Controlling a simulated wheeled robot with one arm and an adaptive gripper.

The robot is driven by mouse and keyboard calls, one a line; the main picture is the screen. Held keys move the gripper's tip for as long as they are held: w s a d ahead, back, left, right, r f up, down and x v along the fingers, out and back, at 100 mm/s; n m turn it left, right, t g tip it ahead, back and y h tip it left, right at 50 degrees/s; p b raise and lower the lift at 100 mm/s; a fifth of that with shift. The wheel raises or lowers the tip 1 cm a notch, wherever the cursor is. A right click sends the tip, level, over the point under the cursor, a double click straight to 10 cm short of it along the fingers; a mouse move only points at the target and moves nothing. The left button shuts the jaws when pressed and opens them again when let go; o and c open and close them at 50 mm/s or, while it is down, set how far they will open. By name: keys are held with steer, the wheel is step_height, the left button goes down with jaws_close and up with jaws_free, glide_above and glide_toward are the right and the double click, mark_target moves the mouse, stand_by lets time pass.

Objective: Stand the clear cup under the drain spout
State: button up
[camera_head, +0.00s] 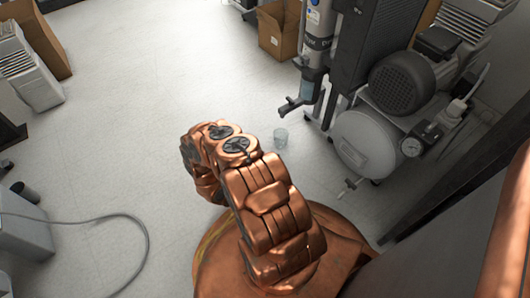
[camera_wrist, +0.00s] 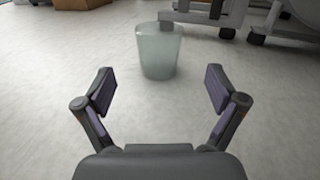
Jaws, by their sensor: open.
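In the head view my arm hides the gripper. The drain spout (camera_head: 290,107) sticks out to the left from the bottom of the filter unit (camera_head: 307,88), above the floor.
The compressor (camera_head: 368,140) with its tank and gauge stands on casters at the right. Cardboard boxes (camera_head: 278,30) lie at the back, and stacked white goods (camera_head: 28,75) at the left. A grey hose (camera_head: 125,220) lies on the left floor. The middle floor is clear.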

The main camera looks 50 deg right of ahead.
steer(key=shift+a, duration=0.95)
step_height(320, 180, up, 18)
steer(key=d+m+g, duration=0.2)
steer(key=m+g, duration=0.4)
steer(key=s+a+r+m+g+y, duration=0.2)
steer(key=a+r+m+y, duration=0.15)
steer(key=r, duration=0.35)
steer(key=s+a+r+m+g+y, duration=0.2)
steer(key=s+a+r+m+g, duration=0.15)
steer(key=r, duration=0.45)
steer(key=s+a+r+m+t+y, duration=0.2)
steer(key=s+a+r+y, duration=0.2)
steer(key=a, duration=0.6)
steer(key=s+a+r+m+t+y, duration=0.2)
steer(key=s+a+r+t+y, duration=0.1)
steer(key=a, duration=0.7)
steer(key=s+a+r+m+t+y, duration=0.1)
steer(key=s+a+r+t+y, duration=0.2)
steer(key=a, duration=0.8)
step_height(320, 180, up, 2)
steer(key=shift+s+m+y, duration=0.4)
steer(key=shift+s+y, duration=0.4)
steer(key=shift+y, duration=0.45)
steer(key=shift+a, duration=0.1)
